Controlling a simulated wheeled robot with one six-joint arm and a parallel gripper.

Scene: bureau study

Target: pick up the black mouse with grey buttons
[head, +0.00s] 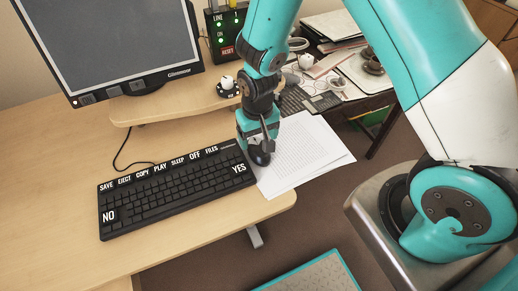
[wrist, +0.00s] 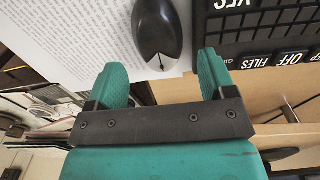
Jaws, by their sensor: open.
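The black mouse with grey buttons (wrist: 155,28) lies on printed paper (wrist: 85,30) beside the keyboard in the wrist view. Its grey button end points toward my gripper (wrist: 161,62), and its far end is cut off by the top edge. My gripper is open, its two green fingers spread to either side of the mouse's line. I cannot tell the exact height gap.
A black keyboard (head: 175,190) lies close at the left of the mouse. Paper sheets (head: 305,155) spread to the right, over the desk's edge. A cluttered side table (head: 350,85) is at the back right.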

